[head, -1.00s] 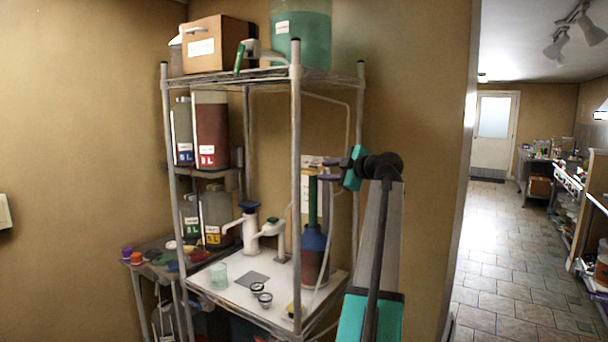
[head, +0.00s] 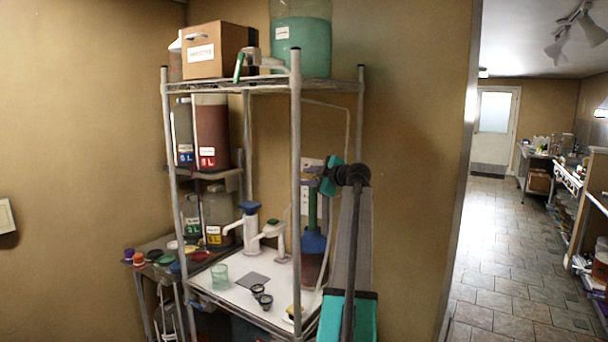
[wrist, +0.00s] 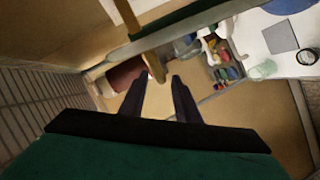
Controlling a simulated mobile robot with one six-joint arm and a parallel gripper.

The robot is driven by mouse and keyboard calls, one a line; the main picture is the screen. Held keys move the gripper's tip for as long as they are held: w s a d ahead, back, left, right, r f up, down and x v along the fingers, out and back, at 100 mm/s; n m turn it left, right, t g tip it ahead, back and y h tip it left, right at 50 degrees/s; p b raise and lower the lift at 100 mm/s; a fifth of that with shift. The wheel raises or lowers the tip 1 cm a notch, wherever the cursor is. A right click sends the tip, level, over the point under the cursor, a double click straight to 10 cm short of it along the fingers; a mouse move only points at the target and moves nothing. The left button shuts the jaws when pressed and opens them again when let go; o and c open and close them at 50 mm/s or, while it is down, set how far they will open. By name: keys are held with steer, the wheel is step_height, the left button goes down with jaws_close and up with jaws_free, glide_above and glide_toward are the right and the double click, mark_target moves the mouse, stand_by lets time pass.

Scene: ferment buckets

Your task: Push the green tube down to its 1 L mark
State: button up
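The green tube (head: 313,208) stands upright in the blue top (head: 312,243) of a bottle with dark red liquid (head: 312,272), at the right end of the rack's lower white shelf. My gripper (head: 318,172) is at the tube's upper end in the head view. The 1 L mark is not readable.
The rack's front post (head: 295,190) stands just left of the tube. A white pump dispenser (head: 250,230), a clear green cup (head: 220,276) and small dark rings (head: 261,296) are on the white shelf. A large green container (head: 302,45) stands on the top shelf.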

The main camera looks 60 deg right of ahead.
steer(key=shift+p+x, duration=0.4)
steer(key=shift+x, duration=1)
jaws_close()
